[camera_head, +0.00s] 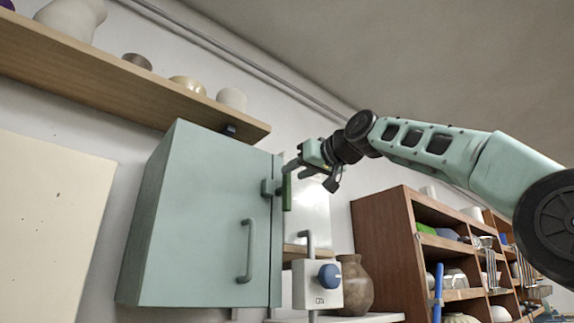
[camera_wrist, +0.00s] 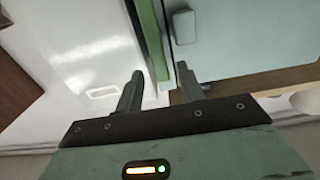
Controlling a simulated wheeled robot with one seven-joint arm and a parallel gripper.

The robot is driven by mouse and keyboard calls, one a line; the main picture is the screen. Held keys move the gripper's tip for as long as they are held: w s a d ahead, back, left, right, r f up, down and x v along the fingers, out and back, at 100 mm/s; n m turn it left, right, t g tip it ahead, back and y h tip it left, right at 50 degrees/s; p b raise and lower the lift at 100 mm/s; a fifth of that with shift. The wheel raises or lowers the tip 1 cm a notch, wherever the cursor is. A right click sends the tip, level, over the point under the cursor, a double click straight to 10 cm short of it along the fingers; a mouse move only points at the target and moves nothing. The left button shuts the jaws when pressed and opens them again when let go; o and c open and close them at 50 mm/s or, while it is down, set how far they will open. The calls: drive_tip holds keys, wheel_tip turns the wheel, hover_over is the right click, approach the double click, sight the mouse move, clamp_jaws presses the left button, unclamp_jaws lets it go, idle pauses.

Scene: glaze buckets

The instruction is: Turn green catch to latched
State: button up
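The green catch (camera_head: 287,192) is a narrow upright bar at the right edge of a pale teal cabinet (camera_head: 195,220). It stands roughly parallel to the door edge, beside a small grey-teal block (camera_head: 266,188) on the door. My gripper (camera_head: 291,169) is at the upper end of the catch. In the wrist view the catch (camera_wrist: 149,40) runs down between the two fingers of my gripper (camera_wrist: 159,70). The fingers are apart, with a gap showing on both sides of the bar. I cannot tell whether either finger touches it.
A wooden shelf (camera_head: 80,72) with pots runs above the cabinet. The door has a grey handle (camera_head: 247,251). A white box with a blue knob (camera_head: 328,276) and a brown vase (camera_head: 355,286) stand below right. A brown shelf unit (camera_head: 382,238) is further right.

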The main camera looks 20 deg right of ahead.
sight(289, 175)
drive_tip(key=shift+p+x, duration=1)
drive_tip(key=shift+x, duration=1.3)
drive_tip(key=shift+s, duration=0.1)
clamp_jaws()
